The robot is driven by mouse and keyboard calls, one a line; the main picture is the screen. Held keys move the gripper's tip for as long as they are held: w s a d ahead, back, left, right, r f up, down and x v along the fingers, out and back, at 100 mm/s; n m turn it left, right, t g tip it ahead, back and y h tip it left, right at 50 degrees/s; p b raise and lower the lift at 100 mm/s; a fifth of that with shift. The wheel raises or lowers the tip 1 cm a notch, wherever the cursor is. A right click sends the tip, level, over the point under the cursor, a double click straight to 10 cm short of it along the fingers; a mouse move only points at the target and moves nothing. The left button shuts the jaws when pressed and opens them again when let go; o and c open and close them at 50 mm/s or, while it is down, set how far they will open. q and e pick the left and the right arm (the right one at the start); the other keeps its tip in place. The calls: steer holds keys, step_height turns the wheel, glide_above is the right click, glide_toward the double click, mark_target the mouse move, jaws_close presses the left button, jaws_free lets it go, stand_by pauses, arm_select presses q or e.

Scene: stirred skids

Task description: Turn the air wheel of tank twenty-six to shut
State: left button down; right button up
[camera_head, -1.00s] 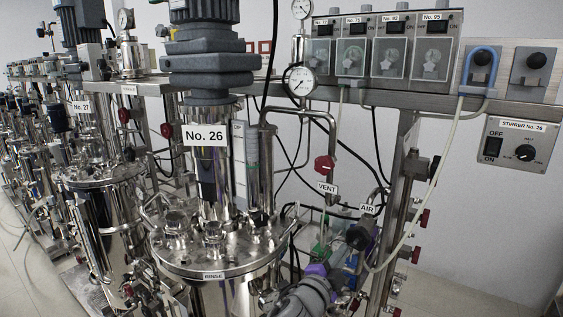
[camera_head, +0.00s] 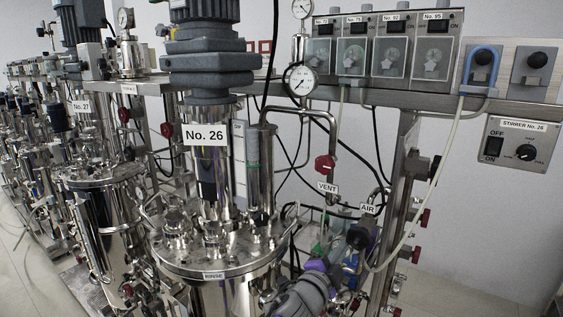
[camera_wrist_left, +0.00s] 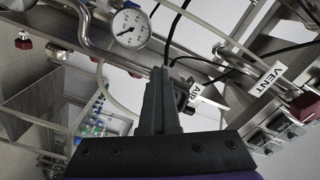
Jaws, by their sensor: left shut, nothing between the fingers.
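Tank twenty-six, labelled No. 26 (camera_head: 205,135), stands upright in the middle of the head view with a shiny steel lid. The AIR tag (camera_head: 367,208) hangs right of the VENT tag (camera_head: 327,187); it also shows in the wrist view (camera_wrist_left: 200,95). My left gripper (camera_head: 358,236) is just below the AIR tag. In the wrist view its fingers (camera_wrist_left: 160,78) are shut together and empty, left of the AIR tag. The air wheel is not clearly visible; my gripper may hide it. I cannot tell whether they touch. My right gripper is out of view.
A red vent wheel (camera_head: 324,165) sits up and left of my gripper. A steel post (camera_head: 398,190) and a pale hose (camera_head: 425,205) stand close on the right. A pressure gauge (camera_head: 300,80), cables and pipes crowd above. Tank No. 27 (camera_head: 82,106) is at the left.

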arm_select(q)
steer(key=shift+w+a+r, duration=0.15)
steer(key=shift+a+r, duration=0.1)
steer(key=shift+r, duration=0.3)
steer(key=shift+w+a+r, duration=0.15)
steer(key=shift+a+r, duration=0.05)
steer(key=shift+r, duration=0.35)
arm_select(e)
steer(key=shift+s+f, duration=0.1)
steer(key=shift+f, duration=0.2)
arm_select(q)
steer(key=shift+r, duration=0.1)
steer(key=b+v, duration=0.2)
steer(key=v, duration=0.4)
steer(key=shift+w+a, duration=0.25)
steer(key=shift+a, duration=0.1)
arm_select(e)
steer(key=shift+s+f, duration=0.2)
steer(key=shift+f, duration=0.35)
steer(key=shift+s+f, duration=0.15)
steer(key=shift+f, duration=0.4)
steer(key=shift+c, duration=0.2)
